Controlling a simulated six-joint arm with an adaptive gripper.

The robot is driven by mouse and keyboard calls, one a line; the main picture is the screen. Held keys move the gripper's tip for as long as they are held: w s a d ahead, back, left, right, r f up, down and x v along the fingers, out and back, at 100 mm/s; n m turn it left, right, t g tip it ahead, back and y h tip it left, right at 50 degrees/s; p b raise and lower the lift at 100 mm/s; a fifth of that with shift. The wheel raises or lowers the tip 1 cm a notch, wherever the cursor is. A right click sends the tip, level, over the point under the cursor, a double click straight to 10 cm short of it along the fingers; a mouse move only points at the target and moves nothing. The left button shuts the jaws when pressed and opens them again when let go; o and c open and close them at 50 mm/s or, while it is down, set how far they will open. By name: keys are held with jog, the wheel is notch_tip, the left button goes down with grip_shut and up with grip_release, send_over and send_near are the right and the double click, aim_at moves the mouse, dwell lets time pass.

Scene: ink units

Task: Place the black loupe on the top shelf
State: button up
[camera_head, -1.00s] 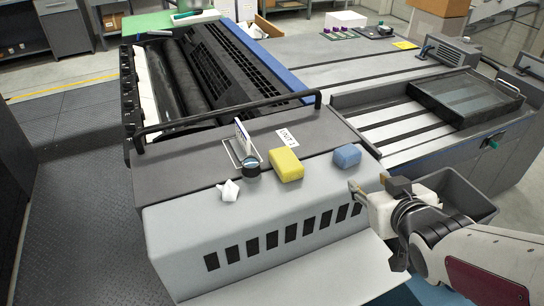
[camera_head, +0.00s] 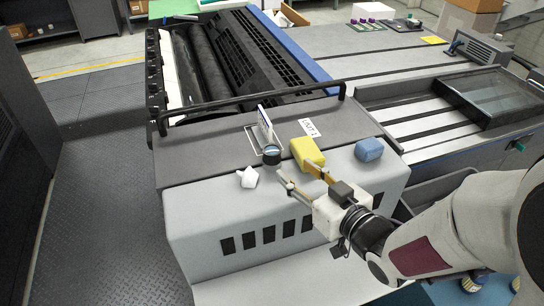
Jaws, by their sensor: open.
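The black loupe (camera_head: 271,156), a short dark cylinder with a pale bluish top, stands upright on the front part of the ink unit, beside a white-outlined rectangle. My gripper (camera_head: 292,170) reaches in from the right over the light grey front cover. Its two fingers are spread, with nothing between them. The left fingertip is just below and right of the loupe; the right one is close to the yellow block (camera_head: 307,153), and I cannot tell if it touches. I cannot tell which surface is the top shelf; the dark grey unit top (camera_head: 205,150) lies behind the loupe.
A crumpled white piece (camera_head: 247,177) lies left of the loupe. A black rail (camera_head: 250,103) crosses behind.

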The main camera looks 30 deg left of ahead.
aim_at(277, 158)
dwell(0.3)
jog(key=shift+x, duration=3.4)
jog(key=shift+w+a+f, duration=0.45)
jog(key=shift+a+f, duration=0.15)
jog(key=shift+a, duration=0.2)
jog(key=shift+f+x, duration=0.2)
jog(key=shift+x, duration=1.35)
jog(key=c, duration=1)
